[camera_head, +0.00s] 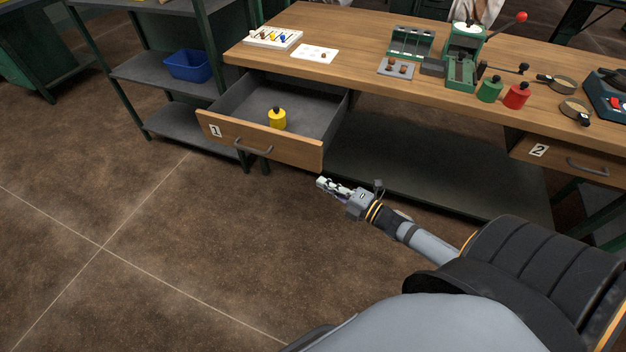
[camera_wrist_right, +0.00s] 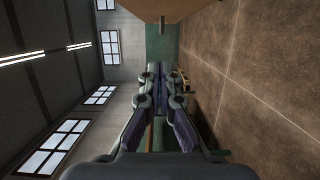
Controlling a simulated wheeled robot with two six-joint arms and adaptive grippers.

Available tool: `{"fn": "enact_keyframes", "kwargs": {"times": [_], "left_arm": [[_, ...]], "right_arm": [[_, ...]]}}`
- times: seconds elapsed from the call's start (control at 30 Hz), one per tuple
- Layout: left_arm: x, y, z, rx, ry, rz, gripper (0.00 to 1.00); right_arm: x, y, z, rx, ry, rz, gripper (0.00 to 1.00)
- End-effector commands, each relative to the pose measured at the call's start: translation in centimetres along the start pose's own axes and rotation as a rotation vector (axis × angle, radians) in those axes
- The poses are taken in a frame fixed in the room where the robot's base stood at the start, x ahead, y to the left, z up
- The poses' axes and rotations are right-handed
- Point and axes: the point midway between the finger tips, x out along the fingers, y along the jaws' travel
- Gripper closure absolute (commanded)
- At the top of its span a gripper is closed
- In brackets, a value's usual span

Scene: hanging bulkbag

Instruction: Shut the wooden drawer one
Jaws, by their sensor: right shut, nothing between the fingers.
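The wooden drawer one (camera_head: 290,146) is pulled well out from the left end of the workbench. Its wooden front carries a white label "1" and a grey bar handle (camera_head: 253,147). A yellow weight-like object with a dark knob (camera_head: 278,119) stands inside it. My right gripper (camera_head: 322,183) is shut and empty, in front of and just below the right end of the drawer front, apart from it in the picture. In the right wrist view the fingers (camera_wrist_right: 161,80) point ahead, with a piece of wood-coloured surface at the top. My left gripper is not in view.
The workbench top (camera_head: 355,65) holds a green machine (camera_head: 462,60), a green weight (camera_head: 489,89) and a red weight (camera_head: 516,95). Closed drawer two (camera_head: 560,158) is at the right. A shelf with a blue bin (camera_head: 188,66) stands left of the drawer. The floor in front is clear.

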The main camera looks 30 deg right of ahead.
Motion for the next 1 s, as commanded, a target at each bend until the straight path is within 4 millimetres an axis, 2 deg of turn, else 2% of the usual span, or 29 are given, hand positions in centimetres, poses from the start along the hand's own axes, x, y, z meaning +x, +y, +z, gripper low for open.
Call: {"fn": "enact_keyframes", "kwargs": {"times": [0.1,0.27,0.37,0.53,0.77,0.9,1.0], "left_arm": [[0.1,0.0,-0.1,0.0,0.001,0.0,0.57],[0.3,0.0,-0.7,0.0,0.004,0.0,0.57],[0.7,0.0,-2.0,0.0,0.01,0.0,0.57],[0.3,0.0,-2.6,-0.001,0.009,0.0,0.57],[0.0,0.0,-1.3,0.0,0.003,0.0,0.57],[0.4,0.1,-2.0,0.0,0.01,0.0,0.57],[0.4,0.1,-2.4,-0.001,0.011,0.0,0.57]], "right_arm": [[0.1,0.6,-0.5,-0.02,0.017,0.014,1.0],[1.0,0.4,-0.4,-0.018,0.016,0.014,1.0],[2.6,0.3,-0.4,-0.017,0.013,0.017,1.0],[5.7,0.7,-0.3,-0.014,0.009,0.017,1.0],[10.5,1.0,-0.4,-0.01,0.01,0.015,1.0],[10.8,0.6,1.9,-0.015,0.011,0.01,1.0],[11.0,0.6,2.9,-0.014,0.011,0.01,1.0]]}}
